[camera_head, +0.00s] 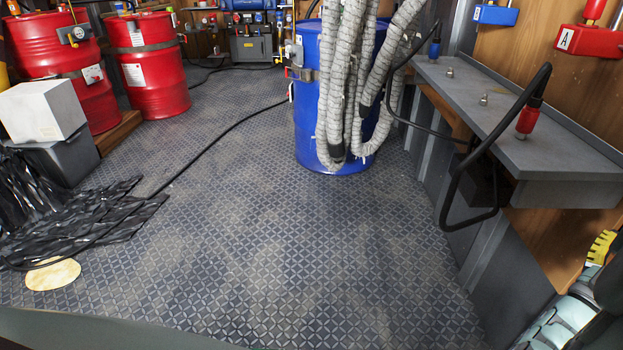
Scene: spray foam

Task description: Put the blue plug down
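The blue plug (435,48) stands upright at the far end of the grey wall shelf (490,105), with a black cable looping from its top. No gripper is seen around it. The red plug (527,118) stands at the near end of the same shelf, with its own black cable looping down past the front edge. Parts of my arm show at the lower right edge of the picture. My gripper's fingertips are not visible, so I cannot see whether they hold anything.
A blue drum (308,100) with thick grey hoses (345,80) stands left of the shelf. Red drums (150,65), a white box (42,110) and black sheeting (70,215) are at left.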

